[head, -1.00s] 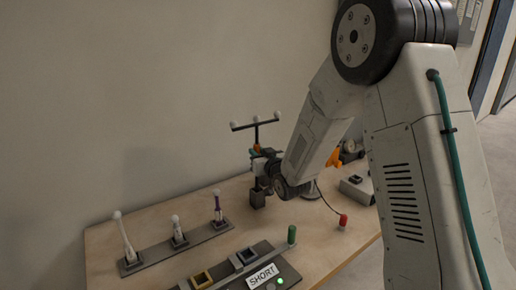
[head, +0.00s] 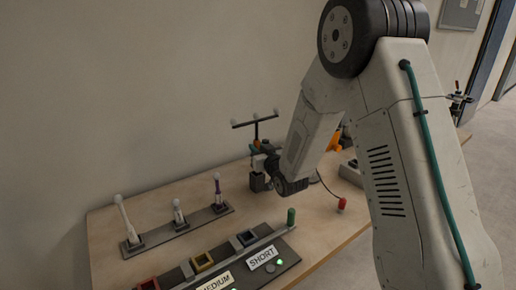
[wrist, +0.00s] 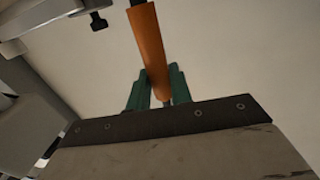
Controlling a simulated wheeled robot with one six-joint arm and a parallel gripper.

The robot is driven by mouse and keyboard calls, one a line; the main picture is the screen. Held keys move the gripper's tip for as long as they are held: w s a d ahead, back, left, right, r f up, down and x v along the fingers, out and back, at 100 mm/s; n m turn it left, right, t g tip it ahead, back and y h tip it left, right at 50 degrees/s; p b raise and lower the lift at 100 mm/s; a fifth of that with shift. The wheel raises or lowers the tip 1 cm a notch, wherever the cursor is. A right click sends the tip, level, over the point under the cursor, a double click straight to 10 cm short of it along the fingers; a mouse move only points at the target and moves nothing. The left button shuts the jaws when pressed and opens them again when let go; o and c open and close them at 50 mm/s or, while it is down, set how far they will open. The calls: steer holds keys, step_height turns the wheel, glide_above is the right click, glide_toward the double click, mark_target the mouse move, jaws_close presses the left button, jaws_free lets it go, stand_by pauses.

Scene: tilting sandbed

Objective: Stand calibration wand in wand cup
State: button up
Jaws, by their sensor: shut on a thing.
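The calibration wand is a dark T-bar (head: 255,121) with white balls on top and an orange handle (wrist: 148,40). My gripper (head: 256,151) is shut on the handle; its green fingertips (wrist: 157,88) close around it in the wrist view. The wand looks about upright in the head view. A dark square block (head: 257,183), which looks like the wand cup, stands on the table just below my gripper. The wand's lower end is hidden, so I cannot tell whether it is inside the cup.
A rack (head: 180,230) with several white-tipped probes stands at the left. In front is a panel with coloured square sockets (head: 202,262), MEDIUM and SHORT labels (head: 262,257) and a green post (head: 291,217). A red-ended cable (head: 341,204) lies to the right.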

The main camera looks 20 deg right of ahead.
steer(key=o, duration=1)
steer(key=s+d+r+g+h, duration=0.1)
steer(key=s+r+g, duration=0.2)
steer(key=s, duration=1.3)
steer(key=s+d+r+m+g+h, duration=0.1)
steer(key=s+r+g, duration=0.3)
steer(key=s, duration=1.2)
steer(key=s+d+r+g, duration=0.1)
steer(key=s+r+g, duration=0.3)
steer(key=s+g, duration=0.5)
steer(key=shift+s+r+m+h, duration=0.1)
steer(key=shift+s+m+h, duration=0.1)
steer(key=shift+s, duration=1.55)
steer(key=shift+s+r+m+h, duration=0.1)
steer(key=shift+s+m+h, duration=0.1)
steer(key=shift+s, duration=1.5)
